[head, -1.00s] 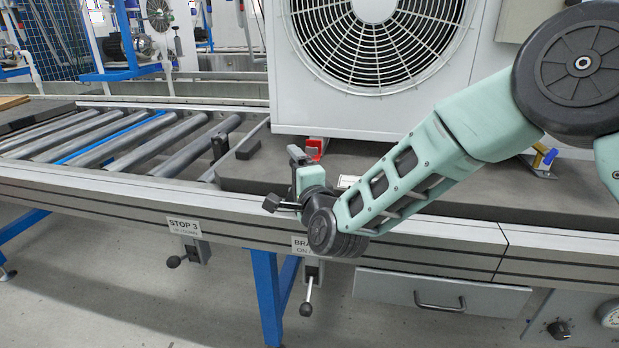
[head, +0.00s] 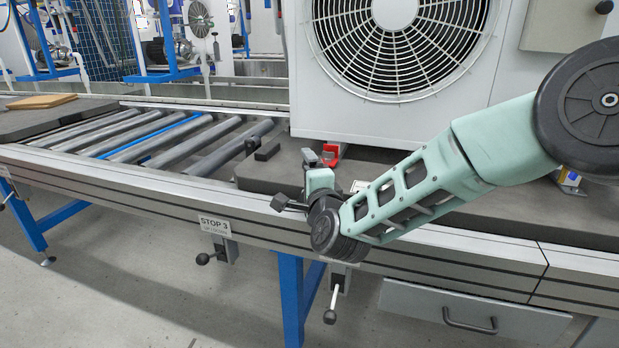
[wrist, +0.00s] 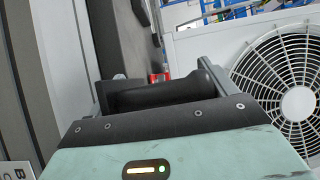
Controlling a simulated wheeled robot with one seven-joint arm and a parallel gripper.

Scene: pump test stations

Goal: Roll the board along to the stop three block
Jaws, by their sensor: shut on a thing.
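The board (head: 380,172) is a dark grey slab on the conveyor and carries a white fan unit (head: 302,110). A short black bar (head: 267,151) lies on its left end. A small dark upright block (head: 252,144) stands among the rollers beside that bar, above the STOP 3 sign (head: 215,225); whether they touch I cannot tell. My gripper (head: 314,163) is at the board's front edge, left of the fan unit's near corner. In the wrist view my gripper (wrist: 160,88) is shut on a dark round handle (wrist: 165,96). The handle's mounting is hidden.
Bare rollers (head: 165,137), one of them blue, lie left of the block. Another dark board (head: 50,118) with a tan slab (head: 42,101) stands at the far left. A lever (head: 203,259) hangs under the STOP 3 sign, another (head: 331,312) to its right. Red clamp (head: 331,155) by the unit.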

